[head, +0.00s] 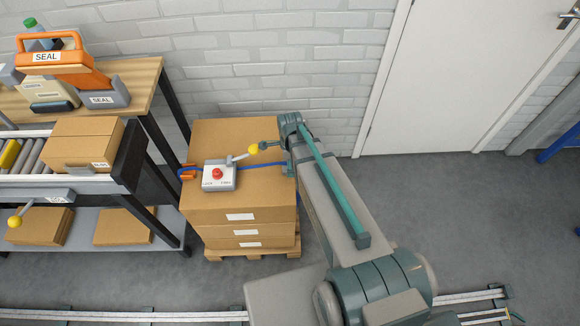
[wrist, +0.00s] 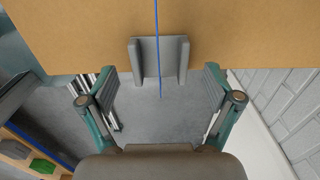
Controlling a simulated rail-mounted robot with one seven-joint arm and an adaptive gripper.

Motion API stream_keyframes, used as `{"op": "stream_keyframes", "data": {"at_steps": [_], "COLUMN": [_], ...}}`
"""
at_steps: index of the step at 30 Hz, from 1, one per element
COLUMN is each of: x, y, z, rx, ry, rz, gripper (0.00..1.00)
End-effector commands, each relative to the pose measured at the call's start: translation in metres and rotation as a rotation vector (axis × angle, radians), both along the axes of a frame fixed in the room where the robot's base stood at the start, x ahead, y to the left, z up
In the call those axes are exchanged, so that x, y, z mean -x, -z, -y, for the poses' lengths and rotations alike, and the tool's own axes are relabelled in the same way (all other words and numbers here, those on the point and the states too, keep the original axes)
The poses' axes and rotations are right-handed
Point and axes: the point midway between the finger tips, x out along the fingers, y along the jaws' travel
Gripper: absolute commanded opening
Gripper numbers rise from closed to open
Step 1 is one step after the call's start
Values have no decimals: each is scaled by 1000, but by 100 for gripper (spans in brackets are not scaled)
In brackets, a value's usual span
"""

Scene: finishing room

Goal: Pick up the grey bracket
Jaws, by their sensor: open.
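The grey bracket (wrist: 148,55) shows in the wrist view at the edge of the brown carton top (wrist: 80,30). It looks like a corner piece with raised sides, and a thin blue strap (wrist: 156,18) runs over it. My gripper (wrist: 160,72) is open, with one finger to the left and one to the right of the bracket, both apart from it. In the head view my gripper (head: 286,150) is at the right edge of the carton stack (head: 225,140). My arm hides the bracket there.
A control box with a red button (head: 217,174) and a yellow-knobbed lever (head: 253,149) sits on the carton, close to my gripper. An orange buckle (head: 188,172) is at the left edge. A roller conveyor (head: 30,155) stands left; a brick wall is behind.

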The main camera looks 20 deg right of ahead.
Motion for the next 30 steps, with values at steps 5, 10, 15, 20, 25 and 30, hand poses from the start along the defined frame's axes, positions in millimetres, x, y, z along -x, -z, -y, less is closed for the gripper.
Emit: {"op": "stream_keyframes", "data": {"at_steps": [5,10,15,20,25,30], "x": [0,0,0,0,0,0], "y": [8,8,8,8,8,7], "z": [0,0,0,0,0,0], "rx": [0,0,0,0,0,0], "ry": [0,0,0,0,0,0], "rz": [0,1,0,0,0,0], "gripper": [90,90,68,41,33,33]}}
